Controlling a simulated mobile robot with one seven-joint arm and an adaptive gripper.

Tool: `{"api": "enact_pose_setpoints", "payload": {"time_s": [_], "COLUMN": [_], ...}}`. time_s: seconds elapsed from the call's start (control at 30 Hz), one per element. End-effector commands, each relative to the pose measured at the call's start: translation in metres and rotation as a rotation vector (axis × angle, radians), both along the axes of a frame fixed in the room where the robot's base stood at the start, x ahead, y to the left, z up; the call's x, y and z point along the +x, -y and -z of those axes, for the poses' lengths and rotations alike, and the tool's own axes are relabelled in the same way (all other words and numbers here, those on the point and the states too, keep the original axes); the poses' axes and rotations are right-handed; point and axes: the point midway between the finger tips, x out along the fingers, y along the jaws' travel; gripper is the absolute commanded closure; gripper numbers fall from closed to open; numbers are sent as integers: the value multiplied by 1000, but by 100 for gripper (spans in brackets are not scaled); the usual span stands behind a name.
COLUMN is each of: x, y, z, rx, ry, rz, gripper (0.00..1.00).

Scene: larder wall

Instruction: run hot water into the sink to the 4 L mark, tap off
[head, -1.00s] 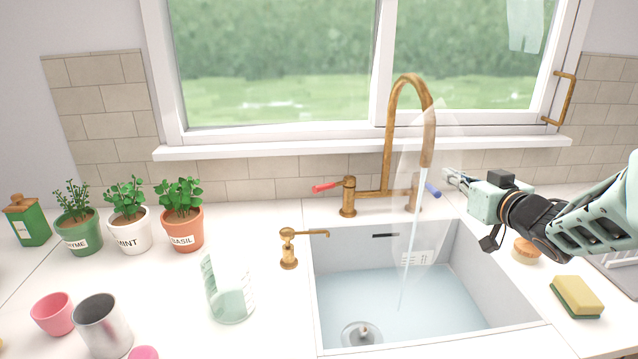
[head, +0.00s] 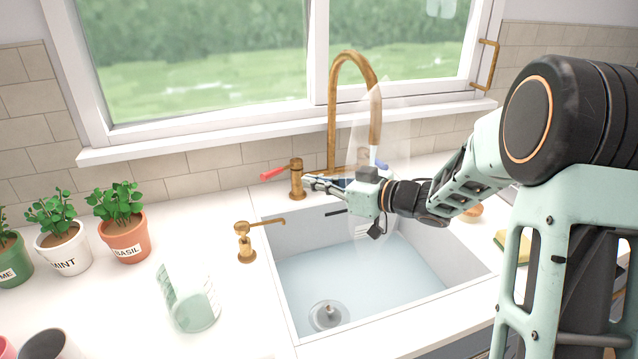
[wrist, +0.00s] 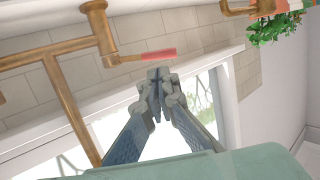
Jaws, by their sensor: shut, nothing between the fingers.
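The brass tap (head: 334,115) arches over the sink (head: 285,305). Its red hot lever (head: 273,174) points left from the left post; it also shows in the wrist view (wrist: 160,55). The blue lever (head: 378,164) shows partly behind my arm. Pale blue water (head: 350,285) covers the sink floor, with the round drain (head: 327,315) visible through it. I see no stream below my gripper; just under the spout the view is partly blocked. The level label is hidden or unreadable. My gripper (head: 308,183) is shut and empty, its tips beside the left post, close to the red lever in the wrist view.
A brass soap dispenser (head: 244,243) and a clear measuring jug (head: 192,305) stand left of the sink. Potted basil (head: 125,238) and mint (head: 62,250) stand farther left. A sponge (head: 524,248) lies right. A pale translucent patch surrounds the spout.

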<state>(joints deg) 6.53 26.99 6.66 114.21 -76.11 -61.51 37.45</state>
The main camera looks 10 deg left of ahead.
Motion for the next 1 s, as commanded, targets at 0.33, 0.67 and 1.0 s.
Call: {"api": "enact_pose_setpoints", "payload": {"time_s": [0.33,0.67,1.0], "x": [32,43,44], "y": [-61,-79,-81], "z": [14,18,17], "rx": [0,-1,0], "ry": [0,-1,-1], "rz": [-2,2,1], "gripper": [100,100,100]}}
